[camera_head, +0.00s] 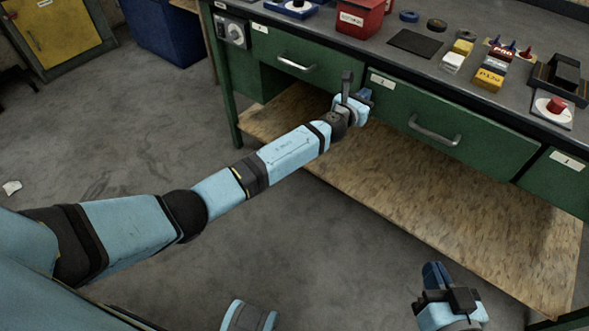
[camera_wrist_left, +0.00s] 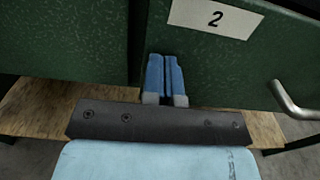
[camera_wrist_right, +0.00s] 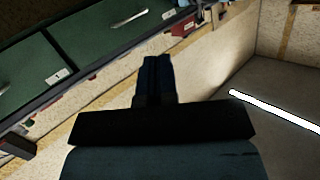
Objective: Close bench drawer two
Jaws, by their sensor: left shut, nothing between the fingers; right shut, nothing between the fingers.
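Bench drawer two has a green front (camera_head: 480,125) with a white "2" label (camera_head: 381,81) and a metal bar handle (camera_head: 435,131). Its front also fills the right of the left wrist view (camera_wrist_left: 235,65). How far it stands out is hard to tell. My left gripper (camera_head: 364,95) is shut and empty at the left end of this front, below and left of the label. Its blue fingers (camera_wrist_left: 166,75) overlap the drawer front in the left wrist view; contact is unclear. My right gripper (camera_head: 437,274) is shut and empty, low over the floor and away from the drawer.
A green drawer (camera_head: 300,60) lies to the left and another, labelled "1" (camera_head: 567,161), to the right. A wooden lower shelf (camera_head: 400,190) runs under them. The benchtop (camera_head: 470,30) holds a red box (camera_head: 360,17) and several small items. The floor is largely clear.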

